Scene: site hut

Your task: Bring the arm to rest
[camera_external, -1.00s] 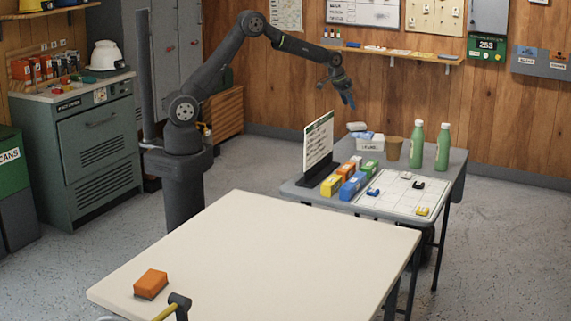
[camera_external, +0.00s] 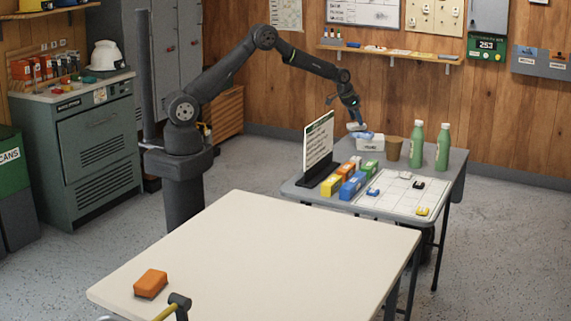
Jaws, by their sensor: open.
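My arm reaches from its column over the far end of the grey table (camera_external: 458,180). My gripper (camera_external: 357,122) points down, just above or beside a small white box (camera_external: 370,143) with pale and blue items (camera_external: 364,135) at its top. The gripper is open. It is small in this view, and I cannot tell whether its fingertips touch the items at the box. I see nothing clearly held.
A sign board (camera_external: 319,143) stands left of the box. A brown cup (camera_external: 392,148) and two green bottles (camera_external: 415,146) (camera_external: 443,147) stand to the right. Colored blocks (camera_external: 353,184) and a gridded sheet (camera_external: 403,194) lie in front. The pale front table (camera_external: 260,250) is mostly clear.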

